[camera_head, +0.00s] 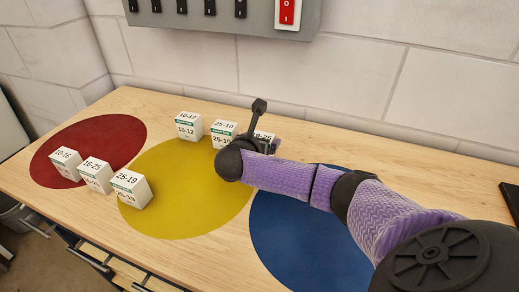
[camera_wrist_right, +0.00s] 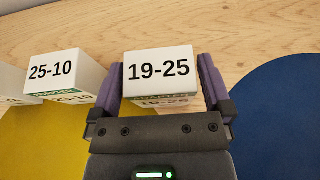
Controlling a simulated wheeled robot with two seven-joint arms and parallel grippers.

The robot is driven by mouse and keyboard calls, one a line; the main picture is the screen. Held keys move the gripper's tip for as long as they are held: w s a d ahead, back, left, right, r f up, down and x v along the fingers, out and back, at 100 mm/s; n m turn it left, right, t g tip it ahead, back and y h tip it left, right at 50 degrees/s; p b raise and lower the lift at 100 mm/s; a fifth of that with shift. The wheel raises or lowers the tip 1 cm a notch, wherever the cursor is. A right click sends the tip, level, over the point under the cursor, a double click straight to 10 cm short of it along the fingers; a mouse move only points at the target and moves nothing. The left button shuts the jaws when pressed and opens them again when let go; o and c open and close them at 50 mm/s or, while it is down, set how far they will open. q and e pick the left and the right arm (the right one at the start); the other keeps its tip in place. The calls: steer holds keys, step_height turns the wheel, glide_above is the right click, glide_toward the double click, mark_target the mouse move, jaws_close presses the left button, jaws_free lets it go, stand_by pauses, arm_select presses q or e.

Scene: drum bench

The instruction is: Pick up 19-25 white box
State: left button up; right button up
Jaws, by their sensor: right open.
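The white box marked 19-25 (camera_wrist_right: 158,70) sits on the wooden bench between the two fingers of my right gripper (camera_wrist_right: 161,85) in the right wrist view. One finger is on each side of it. The jaws are open, with a thin gap by the right finger; contact on the left is unclear. In the head view the box (camera_head: 264,134) is mostly hidden behind my right gripper (camera_head: 262,147). My left gripper is not in view.
The 25-10 box (camera_head: 223,129) stands just left of the gripper, close to its left finger. The 10-12 box (camera_head: 188,124) is farther left. A 25-19 box (camera_head: 131,190) and two others stand front left. Yellow (camera_head: 190,220), red (camera_head: 110,132) and blue (camera_head: 300,240) circles mark the bench.

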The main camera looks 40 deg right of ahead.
steer(key=shift+w+d+f, duration=0.1)
steer(key=shift+w+d, duration=0.1)
steer(key=shift+d, duration=0.15)
steer(key=c, duration=1)
